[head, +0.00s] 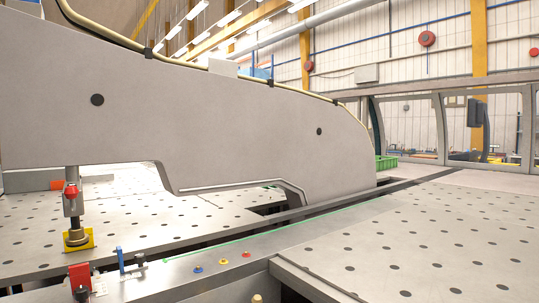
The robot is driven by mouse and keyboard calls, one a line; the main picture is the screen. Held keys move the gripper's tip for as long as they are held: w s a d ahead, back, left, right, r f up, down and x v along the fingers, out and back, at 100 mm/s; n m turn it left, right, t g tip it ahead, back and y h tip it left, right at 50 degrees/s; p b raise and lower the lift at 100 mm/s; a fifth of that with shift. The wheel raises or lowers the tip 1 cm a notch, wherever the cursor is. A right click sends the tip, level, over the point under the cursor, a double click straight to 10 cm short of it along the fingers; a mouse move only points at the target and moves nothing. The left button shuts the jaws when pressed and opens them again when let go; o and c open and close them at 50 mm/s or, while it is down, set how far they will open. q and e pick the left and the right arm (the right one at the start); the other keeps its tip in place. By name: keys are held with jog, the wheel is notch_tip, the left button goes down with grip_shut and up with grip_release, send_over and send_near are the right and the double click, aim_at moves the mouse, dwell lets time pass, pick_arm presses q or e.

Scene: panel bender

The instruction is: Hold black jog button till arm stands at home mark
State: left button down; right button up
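The large grey machine arm (230,125) spans the head view from the left to the right of centre. A vertical rod with a red part (71,191) hangs under its left end, above a yellow piece (78,239) on the table. Small blue (198,268), yellow (223,261) and red (246,255) buttons sit on the metal strip in front. I cannot clearly make out a black jog button among them. A home mark cannot be told for sure. Neither of my grippers shows.
A red block (79,276) and a blue upright piece (120,259) stand at the lower left. A perforated table (430,235) lies clear on the right, with a dark slot beside the strip. A green crate (386,163) and a glazed fence are behind.

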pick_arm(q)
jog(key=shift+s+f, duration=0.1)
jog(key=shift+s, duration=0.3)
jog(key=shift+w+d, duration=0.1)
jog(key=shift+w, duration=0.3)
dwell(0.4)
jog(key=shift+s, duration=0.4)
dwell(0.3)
